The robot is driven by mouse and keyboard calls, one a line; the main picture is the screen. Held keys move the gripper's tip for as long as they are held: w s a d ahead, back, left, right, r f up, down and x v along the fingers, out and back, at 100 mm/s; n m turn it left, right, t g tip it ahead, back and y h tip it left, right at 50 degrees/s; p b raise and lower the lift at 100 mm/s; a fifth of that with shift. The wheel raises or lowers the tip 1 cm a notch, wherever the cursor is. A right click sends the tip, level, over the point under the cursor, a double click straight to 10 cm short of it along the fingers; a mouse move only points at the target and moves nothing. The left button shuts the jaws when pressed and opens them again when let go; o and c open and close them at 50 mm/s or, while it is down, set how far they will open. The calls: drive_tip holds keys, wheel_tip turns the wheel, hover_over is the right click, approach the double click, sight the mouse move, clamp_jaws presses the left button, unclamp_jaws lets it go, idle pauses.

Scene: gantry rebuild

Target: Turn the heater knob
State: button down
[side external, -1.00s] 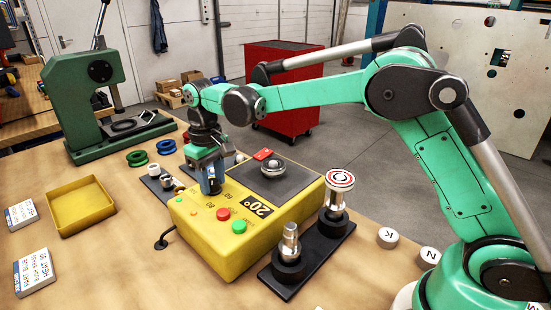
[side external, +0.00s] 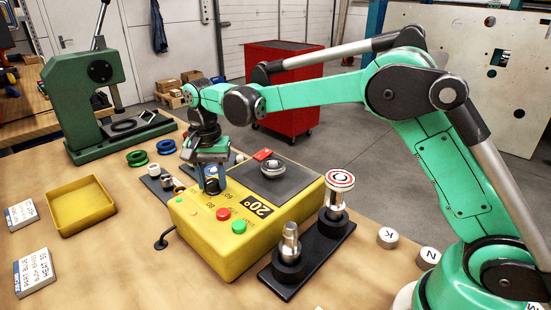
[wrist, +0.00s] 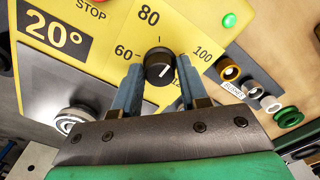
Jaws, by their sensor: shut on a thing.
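The black heater knob (wrist: 159,66) sits on the yellow heater box (side external: 238,254), on a dial marked 60, 80 and 100, with another number partly hidden. A white mark shows on the knob's lower right in the wrist view. My gripper (wrist: 158,72) has its two blue fingers on either side of the knob and is shut on it. In the side view my gripper (side external: 212,186) is down at the box's far left end, where it mostly hides the knob. A display (wrist: 54,34) on the box reads 20°.
The box carries red and green buttons and a dark plate with a metal piece (side external: 273,168). A black stand (side external: 325,243) with two posts is in front right. Coloured rings (side external: 137,158), a yellow tray (side external: 82,207) and a green press (side external: 95,85) lie to the left.

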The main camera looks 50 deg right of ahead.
sight(213, 181)
drive_tip(key=m, duration=0.6)
drive_tip(key=shift+m, duration=0.3)
idle(0.4)
drive_tip(key=shift+c, duration=2.3)
unclamp_jaws()
drive_tip(key=shift+r, duration=0.1)
drive_tip(key=shift+r, duration=2.75)
